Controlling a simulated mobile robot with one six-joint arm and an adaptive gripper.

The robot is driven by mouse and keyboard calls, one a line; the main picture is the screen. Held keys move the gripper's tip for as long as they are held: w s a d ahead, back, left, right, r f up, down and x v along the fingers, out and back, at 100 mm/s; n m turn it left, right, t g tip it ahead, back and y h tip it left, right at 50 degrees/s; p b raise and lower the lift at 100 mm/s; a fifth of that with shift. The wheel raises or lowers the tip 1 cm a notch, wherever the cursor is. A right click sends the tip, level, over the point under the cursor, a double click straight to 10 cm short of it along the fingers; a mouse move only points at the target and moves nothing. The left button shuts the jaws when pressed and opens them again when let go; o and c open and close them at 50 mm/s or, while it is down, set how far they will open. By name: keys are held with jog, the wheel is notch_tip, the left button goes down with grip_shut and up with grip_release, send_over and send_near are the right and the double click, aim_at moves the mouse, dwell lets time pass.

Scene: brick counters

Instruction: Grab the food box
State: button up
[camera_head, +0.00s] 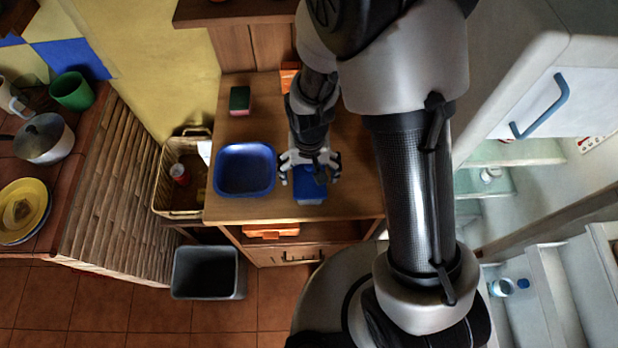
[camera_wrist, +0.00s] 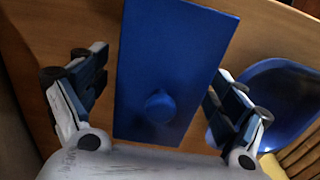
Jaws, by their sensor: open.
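A blue box (camera_head: 310,196) lies on the wooden counter, right of a blue bowl. It looks like the food box, but I see no label. In the wrist view the blue box (camera_wrist: 175,60) shows a long flat face with a round blue knob or cap near its lower end. My gripper (camera_head: 310,174) is over the box and hides its far part. The wrist view shows the gripper (camera_wrist: 160,80) open, with one finger on each side of the box and gaps between fingers and box. Its height above the counter is hard to tell.
The blue bowl (camera_head: 245,169) is close on the left; it also shows in the wrist view (camera_wrist: 280,100). A green and red sponge-like block (camera_head: 239,100) lies behind it. A wicker basket (camera_head: 165,190) stands left, and a grey bin (camera_head: 207,285) is on the floor.

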jog(key=shift+f, duration=0.5)
jog(key=shift+r, duration=0.1)
jog(key=shift+c, duration=0.4)
jog(key=c, duration=1.1)
jog(key=shift+c, duration=0.2)
jog(key=shift+r, duration=0.1)
